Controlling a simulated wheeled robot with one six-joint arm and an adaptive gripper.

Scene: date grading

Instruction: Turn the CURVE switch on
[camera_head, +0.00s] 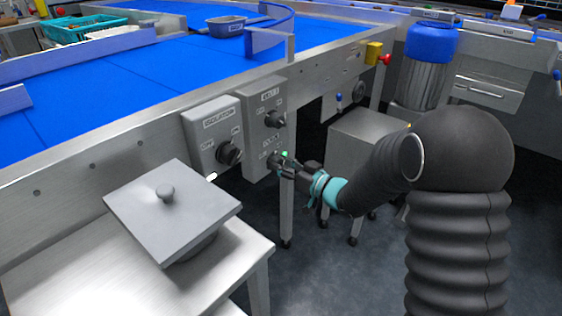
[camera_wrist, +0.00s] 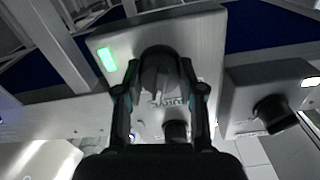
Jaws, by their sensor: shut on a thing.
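The grey two-knob switch box (camera_head: 258,105) is mounted on the side of the conveyor frame. Its lower dark knob (camera_wrist: 155,72) is between my two fingertips in the wrist view, and my gripper (camera_head: 281,162) is closed on it. A label beside this knob is too blurred to read surely; I take it as the CURVE switch. A green lamp (camera_wrist: 107,59) beside the knob is lit; it also shows in the head view (camera_head: 285,154). The upper knob (camera_head: 275,119) is free, and it shows below my fingers in the wrist view (camera_wrist: 176,131).
Another switch box (camera_head: 213,125) with a large knob (camera_head: 229,153) sits just left. A steel table (camera_head: 245,255) with a square lidded container (camera_head: 172,205) stands in front. A grey cabinet (camera_head: 365,140) and a blue-topped drum (camera_head: 432,45) stand to the right.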

